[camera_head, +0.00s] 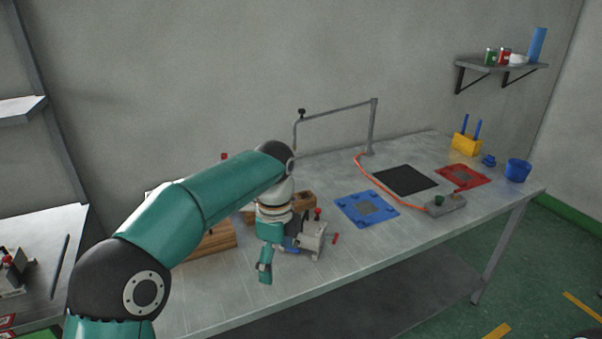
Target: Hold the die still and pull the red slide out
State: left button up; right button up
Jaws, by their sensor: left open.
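The die appears to be the small grey metal block (313,238) near the front edge of the bench, with a red knob on top. A small red piece (335,238) sticks out at its right side and looks like the red slide's end. My left gripper (268,266) points down just left of the die and is open. One teal finger shows clearly; the other is hard to make out against the die. I cannot tell whether the gripper touches the die. My left forearm and wrist hide the bench behind them. My right gripper is not in view.
Wooden blocks (217,238) stand behind and left of the gripper. A blue plate (366,209), a black mat (405,180), a red plate (462,176) and a grey box (446,204) with an orange hose lie to the right. A bent metal stand (372,128) rises at the back.

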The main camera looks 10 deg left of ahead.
aim_at(335, 238)
jog(key=i, duration=0.9)
jog(key=u, duration=0.1)
